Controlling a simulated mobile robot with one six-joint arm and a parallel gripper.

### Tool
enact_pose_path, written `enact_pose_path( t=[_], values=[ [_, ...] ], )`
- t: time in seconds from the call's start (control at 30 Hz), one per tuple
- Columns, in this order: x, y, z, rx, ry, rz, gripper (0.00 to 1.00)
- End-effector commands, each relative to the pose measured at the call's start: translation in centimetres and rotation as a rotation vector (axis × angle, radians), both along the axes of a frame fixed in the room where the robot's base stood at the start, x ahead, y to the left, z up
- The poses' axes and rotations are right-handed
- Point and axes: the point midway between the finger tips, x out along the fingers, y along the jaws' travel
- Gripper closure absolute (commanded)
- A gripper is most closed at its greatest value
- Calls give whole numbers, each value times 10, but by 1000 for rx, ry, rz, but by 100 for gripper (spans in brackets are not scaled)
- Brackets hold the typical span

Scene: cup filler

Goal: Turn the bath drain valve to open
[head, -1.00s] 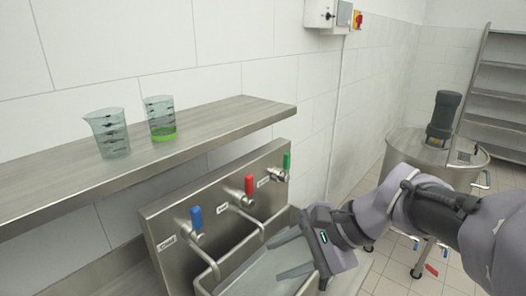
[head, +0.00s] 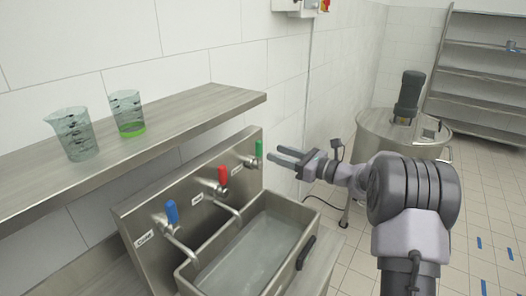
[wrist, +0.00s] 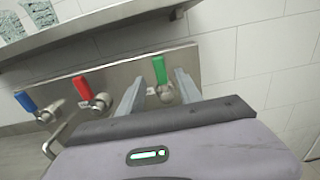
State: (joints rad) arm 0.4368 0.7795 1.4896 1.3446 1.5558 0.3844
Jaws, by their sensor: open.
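The steel valve panel (head: 130,212) has three valves. A green handle (head: 259,149) is at its far right end, upright on a metal valve body; it also shows in the wrist view (wrist: 159,69). A red handle (head: 222,175) is in the middle and a blue handle (head: 172,211) at the left. The small labels are unreadable, so I cannot tell which valve is the drain. My gripper (head: 275,153) is open and empty, its fingers pointing at the green handle. In the wrist view, the green handle appears between the two fingers. I cannot tell whether they touch it.
A steel basin (head: 317,213) sits below the panel, with a dark handle (head: 305,253) on its right side. A steel shelf (head: 185,122) above holds a clear beaker (head: 70,136) and a beaker with green liquid (head: 127,114). A lidded tank (head: 385,135) stands behind my arm.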

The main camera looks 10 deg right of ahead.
Motion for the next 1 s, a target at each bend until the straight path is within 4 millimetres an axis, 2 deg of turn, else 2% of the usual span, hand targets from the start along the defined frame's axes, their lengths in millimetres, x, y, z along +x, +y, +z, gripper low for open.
enact_pose_path(
  t=[0.1,0.23,0.4,0.63,0.83,0.87,1.0],
  values=[
    [21,22,-2,-2,-1,4,58],
    [36,37,-1,-1,0,2,58],
    [44,45,0,-1,0,2,58],
    [44,45,0,-1,0,1,58],
    [44,45,0,-1,0,1,97],
    [44,45,0,-2,1,1,100],
    [44,45,0,-2,1,1,100]
  ],
)
